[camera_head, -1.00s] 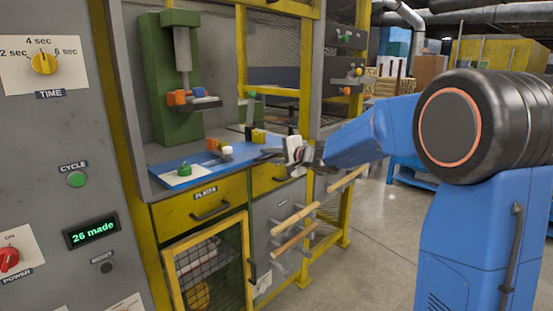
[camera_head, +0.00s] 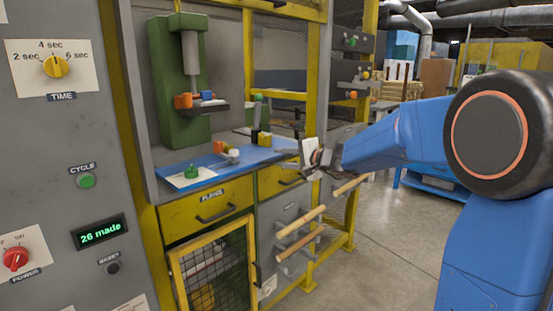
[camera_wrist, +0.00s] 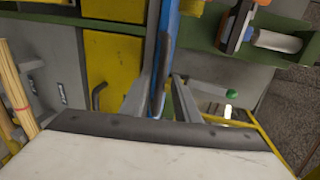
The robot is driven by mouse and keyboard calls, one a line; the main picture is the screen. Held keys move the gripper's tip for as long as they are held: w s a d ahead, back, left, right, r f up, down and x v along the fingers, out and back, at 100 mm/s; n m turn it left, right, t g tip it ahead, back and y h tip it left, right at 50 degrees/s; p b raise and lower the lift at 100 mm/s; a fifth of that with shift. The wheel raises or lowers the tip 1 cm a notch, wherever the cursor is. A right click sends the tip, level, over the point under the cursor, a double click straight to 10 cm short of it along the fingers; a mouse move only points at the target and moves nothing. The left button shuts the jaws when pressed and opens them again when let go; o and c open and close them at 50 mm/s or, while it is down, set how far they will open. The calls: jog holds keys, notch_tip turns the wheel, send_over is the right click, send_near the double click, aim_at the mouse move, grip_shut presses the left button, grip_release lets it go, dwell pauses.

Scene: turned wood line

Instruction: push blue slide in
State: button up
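I cannot tell which blue part is the slide. My gripper (camera_head: 292,166) is at the right front end of the bench, apart from the press.
Yellow drawers (camera_head: 212,203) with handles are below, with wooden rods (camera_head: 301,222) sticking out. A yellow frame post (camera_head: 317,70) stands close to my arm. Floor at right is clear.

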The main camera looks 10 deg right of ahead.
jog(key=v, duration=1.3)
jog(key=shift+s, duration=0.2)
jog(key=shift+d, duration=0.1)
jog(key=x, duration=0.9)
jog(key=a+x, duration=0.1)
jog(key=x, duration=0.3)
jog(key=shift+a+f, duration=0.1)
jog(key=shift+a, duration=0.1)
jog(key=shift+c, duration=0.2)
grip_shut()
